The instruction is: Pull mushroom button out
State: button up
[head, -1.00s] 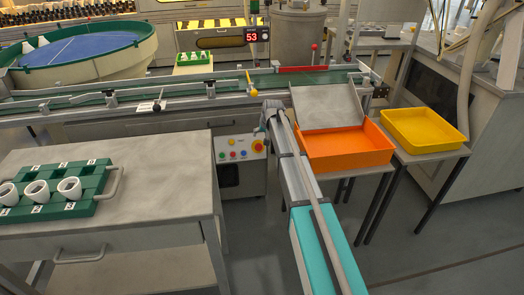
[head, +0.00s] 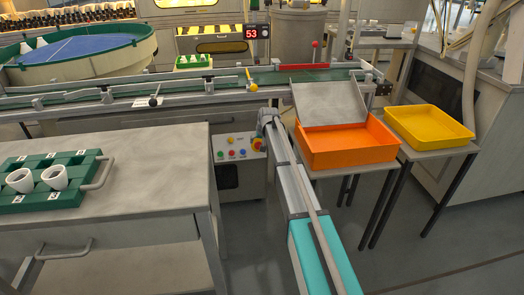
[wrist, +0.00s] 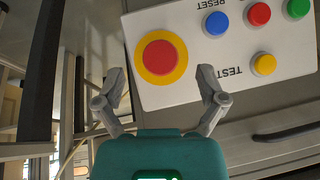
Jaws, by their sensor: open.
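The mushroom button (wrist: 160,57) is a red round cap on a yellow ring, on a light control panel (wrist: 270,45). In the wrist view it lies just beyond and between the two fingertips of my gripper (wrist: 163,80). The fingers are spread and empty, and I cannot tell how far they are from the button. In the head view the panel (head: 230,150) is on a cabinet below the conveyor, and the button (head: 257,144) shows at its right, close beside the end of my arm. The fingers are hidden in the head view.
Small blue, red, green and yellow buttons (wrist: 264,64) share the panel. A grey worktable (head: 140,170) with a green bulb rack (head: 65,203) stands left. An orange tray (head: 345,160) and a yellow tray (head: 430,145) stand right. A conveyor (head: 130,107) runs behind.

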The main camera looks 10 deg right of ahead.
aim_at(259, 145)
jog(key=shift+b+x, duration=1.3)
jog(key=shift+x, duration=0.45)
